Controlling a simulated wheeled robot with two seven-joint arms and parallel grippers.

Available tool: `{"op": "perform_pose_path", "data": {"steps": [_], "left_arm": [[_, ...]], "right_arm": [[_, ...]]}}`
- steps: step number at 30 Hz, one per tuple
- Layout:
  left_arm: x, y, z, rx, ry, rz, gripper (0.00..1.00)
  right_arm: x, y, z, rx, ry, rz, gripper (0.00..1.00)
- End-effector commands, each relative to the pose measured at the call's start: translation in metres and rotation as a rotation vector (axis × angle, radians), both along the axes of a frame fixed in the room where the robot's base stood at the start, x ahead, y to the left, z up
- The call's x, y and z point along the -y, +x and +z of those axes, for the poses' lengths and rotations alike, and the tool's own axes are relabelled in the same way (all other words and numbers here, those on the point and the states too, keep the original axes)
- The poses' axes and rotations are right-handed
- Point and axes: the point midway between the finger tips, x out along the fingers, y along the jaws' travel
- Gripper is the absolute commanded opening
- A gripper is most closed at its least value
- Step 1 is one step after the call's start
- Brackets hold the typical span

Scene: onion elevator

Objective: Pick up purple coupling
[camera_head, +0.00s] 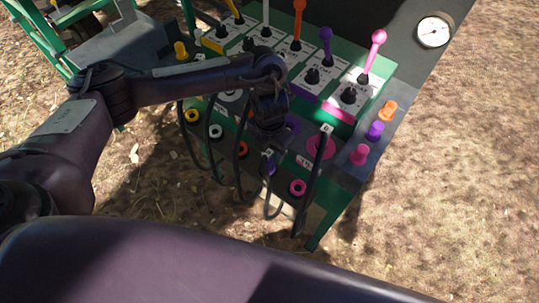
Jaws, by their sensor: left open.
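My left arm reaches in from the left, over a green and black control panel. My left gripper (269,138) points down at the panel's lower front and is open. A small purple piece (270,169), which may be the purple coupling, shows just below the gripper, partly hidden by it and a hose. A purple round disc (293,125) on the panel lies partly behind the gripper. A purple knob-like fitting (375,130) stands on the right side shelf, between an orange and a pink one. I see nothing held. My right gripper is not in view.
Dark hoses (307,190) hang along the panel front, close to my left gripper. Coloured levers (326,45) stand up behind it. Yellow, white, orange and pink (297,188) ring fittings line the lower front. A gauge (434,31) is at upper right. Bare ground lies to the right.

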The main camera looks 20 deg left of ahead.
Motion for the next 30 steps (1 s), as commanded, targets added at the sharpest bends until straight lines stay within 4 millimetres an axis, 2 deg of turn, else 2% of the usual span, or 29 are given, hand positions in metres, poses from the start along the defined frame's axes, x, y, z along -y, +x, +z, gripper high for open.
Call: {"op": "perform_pose_path", "data": {"steps": [1, 5, 12, 17, 21, 23, 30], "left_arm": [[0.000, -0.001, -0.009, -0.004, -0.001, 0.002, 0.51], [-0.003, 0.000, -0.023, -0.004, -0.001, 0.004, 0.51], [-0.006, 0.002, -0.057, -0.003, 0.000, 0.002, 0.51], [-0.007, 0.003, -0.061, -0.001, 0.000, 0.001, 0.51], [-0.007, 0.003, -0.061, 0.000, 0.000, 0.001, 0.51], [-0.007, 0.003, -0.061, 0.000, 0.000, 0.001, 0.46], [-0.007, 0.003, -0.060, 0.000, 0.000, 0.001, 0.14]], "right_arm": [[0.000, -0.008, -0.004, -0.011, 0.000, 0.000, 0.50], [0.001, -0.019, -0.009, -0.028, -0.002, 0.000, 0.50], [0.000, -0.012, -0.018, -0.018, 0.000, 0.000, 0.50], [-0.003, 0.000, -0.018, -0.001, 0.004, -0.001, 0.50], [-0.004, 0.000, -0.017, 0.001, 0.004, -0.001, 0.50], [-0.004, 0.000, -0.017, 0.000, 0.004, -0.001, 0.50], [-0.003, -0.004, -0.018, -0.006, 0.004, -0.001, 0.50]]}}
